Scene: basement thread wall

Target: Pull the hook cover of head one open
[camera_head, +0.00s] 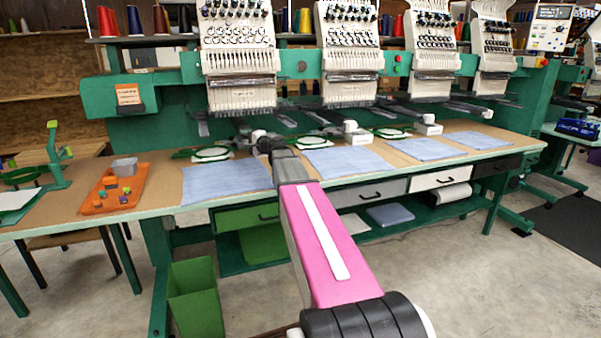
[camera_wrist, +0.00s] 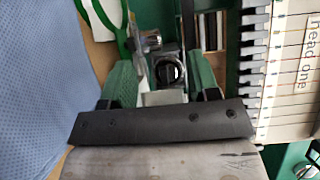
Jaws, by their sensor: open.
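Head one's label (camera_wrist: 307,50) shows sideways at the right edge of the wrist view, beside a pale needle case (camera_wrist: 287,75). A dark round hook part (camera_wrist: 168,72) in a metallic housing sits at the middle of that view. I cannot tell the hook cover's edges apart from it. My gripper (camera_wrist: 165,75) is open, its two fingers apart on either side of the hook part; contact cannot be told. In the head view my gripper (camera_head: 268,143) is at the table's back, near the leftmost head (camera_head: 238,55), its fingertips hard to make out.
Blue cloths (camera_head: 227,182) lie along the table (camera_head: 160,185), with green hoops (camera_head: 211,154) behind. A blue cloth (camera_wrist: 40,75) and green hoop (camera_wrist: 105,15) fill the wrist view's left. An orange tray (camera_head: 115,190) stands left; a green bin (camera_head: 195,298) is on the floor.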

